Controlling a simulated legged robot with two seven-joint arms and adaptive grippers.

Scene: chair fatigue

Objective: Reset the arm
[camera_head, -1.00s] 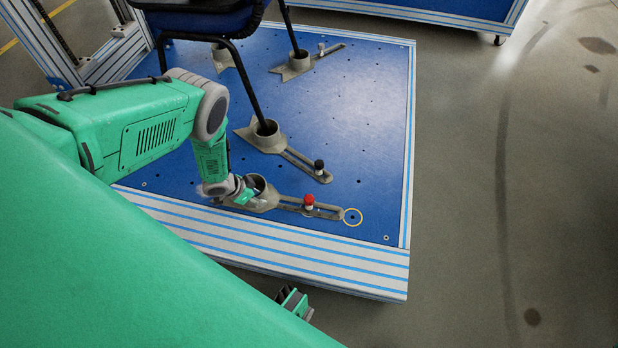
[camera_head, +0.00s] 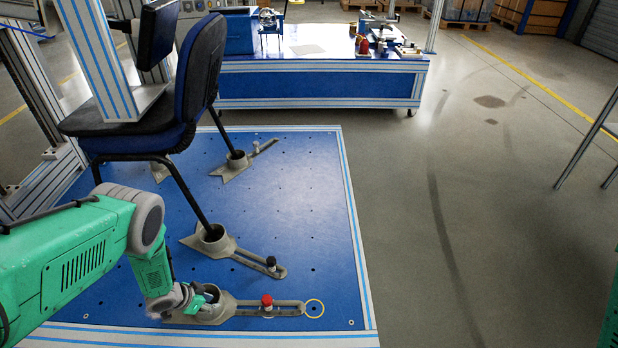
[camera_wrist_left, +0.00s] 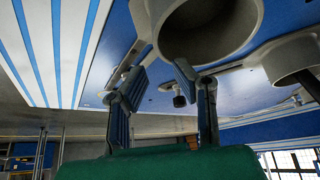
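My left arm (camera_head: 75,262) comes in from the left and reaches down to the front of the blue platform (camera_head: 300,215). My left gripper (camera_head: 203,296) is at the round cup of the nearest grey clamp (camera_head: 215,311); contact cannot be told. In the left wrist view its two fingers (camera_wrist_left: 163,75) stand apart with nothing between them, and a grey cup (camera_wrist_left: 208,30) shows just beyond the tips. My right gripper is out of view.
An office chair (camera_head: 195,85) stands on the platform, its legs in grey clamp cups. A middle clamp (camera_head: 215,238) has a black knob (camera_head: 271,262). A blue workbench (camera_head: 320,85) is behind. The floor (camera_head: 470,210) on the right is mostly clear.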

